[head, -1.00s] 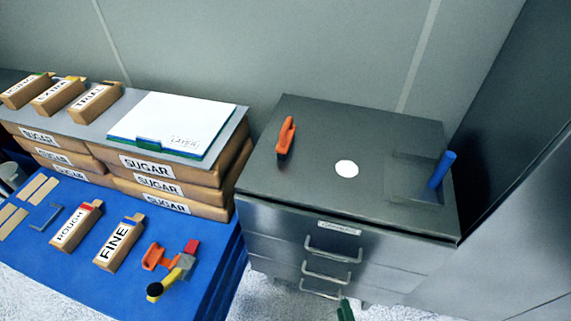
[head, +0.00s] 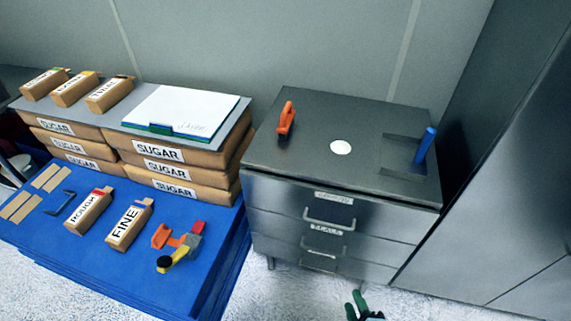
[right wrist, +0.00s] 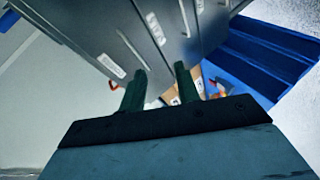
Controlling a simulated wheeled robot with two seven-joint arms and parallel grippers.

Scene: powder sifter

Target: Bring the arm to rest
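My right gripper (head: 356,306) shows at the bottom edge of the head view, in front of the drawer cabinet (head: 370,112) and apart from it. In the right wrist view its two green fingers (right wrist: 161,84) are spread, with nothing between them. The cabinet's drawer fronts lie beyond the fingers in that view. My left gripper is not in view.
An orange-handled tool (head: 286,120), a white disc (head: 340,147) and a blue upright cylinder (head: 425,146) are on the cabinet top. A blue platform (head: 120,262) at left bears sugar bags (head: 168,170), boxes and tools. Speckled floor is clear in front.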

